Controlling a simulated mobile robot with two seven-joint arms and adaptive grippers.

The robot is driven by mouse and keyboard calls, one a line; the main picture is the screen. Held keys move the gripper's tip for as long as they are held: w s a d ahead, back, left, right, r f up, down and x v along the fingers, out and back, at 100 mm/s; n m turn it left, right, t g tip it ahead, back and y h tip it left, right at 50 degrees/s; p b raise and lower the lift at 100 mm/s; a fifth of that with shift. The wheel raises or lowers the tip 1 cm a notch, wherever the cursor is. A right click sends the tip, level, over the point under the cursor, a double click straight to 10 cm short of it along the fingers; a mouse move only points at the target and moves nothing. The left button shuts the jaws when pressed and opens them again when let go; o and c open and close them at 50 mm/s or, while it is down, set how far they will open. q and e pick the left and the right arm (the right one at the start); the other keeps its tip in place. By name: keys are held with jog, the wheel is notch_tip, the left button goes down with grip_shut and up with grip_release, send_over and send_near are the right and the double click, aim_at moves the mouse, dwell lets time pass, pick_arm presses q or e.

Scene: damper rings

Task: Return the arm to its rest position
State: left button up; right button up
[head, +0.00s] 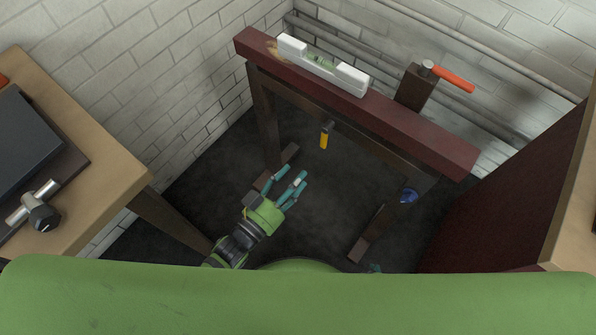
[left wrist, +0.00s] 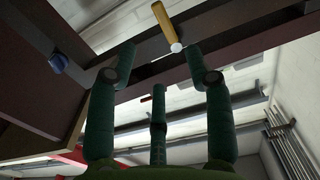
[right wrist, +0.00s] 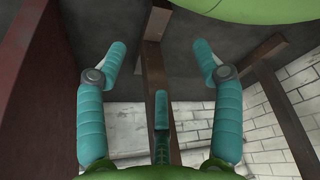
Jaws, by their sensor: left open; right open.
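My left gripper (head: 287,187) is low in front of the dark red trestle beam, above the dark floor. Its teal fingers are spread and empty; they also show open in the left wrist view (left wrist: 160,58). My right gripper (right wrist: 162,57) is open and empty in the right wrist view, with dark wooden bars and the floor behind its fingers. In the head view only a small teal bit of it (head: 375,268) shows above the green body edge; the rest is hidden. The right arm itself is hidden there.
The trestle beam (head: 420,138) carries a white spirit level (head: 350,79) and a dark block (head: 415,88) with an orange-handled tool (head: 455,79). A yellow-handled item (head: 324,139) and a blue item (head: 408,196) hang below. A wooden table (head: 110,180) stands left.

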dwell(0.5)
pick_arm(q)
jog(key=s+a+f+n+g+y+p, duration=0.1)
jog(key=s+a+f+g+y+p, duration=0.25)
jog(key=a+f, duration=0.35)
jog(key=s+a+f+n+g+y+p, duration=0.2)
jog(key=s+a+f+y+p, duration=0.25)
jog(key=f, duration=0.45)
jog(key=s+a+f+g+y+p, duration=0.1)
jog(key=s+a+f+g, duration=0.1)
jog(key=s, duration=0.5)
jog(key=s+a+f+n+g+p, duration=0.1)
jog(key=s+a+f+g, duration=0.1)
jog(key=s, duration=0.5)
jog(key=s+a+f+g+y+p, duration=0.1)
jog(key=s+a+g, duration=0.3)
jog(key=s, duration=0.4)
jog(key=shift+a+f+n+y+p, duration=0.25)
jog(key=shift+f+p, duration=0.2)
jog(key=shift+f, duration=0.3)
pick_arm(e)
jog(key=s+r+g, duration=0.2)
jog(key=s+r, duration=0.7)
jog(key=s, duration=0.2)
jog(key=shift+s+d+r+g, duration=0.25)
jog(key=shift+d+r+g, duration=0.05)
jog(key=shift+d+g, duration=0.1)
pick_arm(q)
jog(key=shift+w+d, duration=0.1)
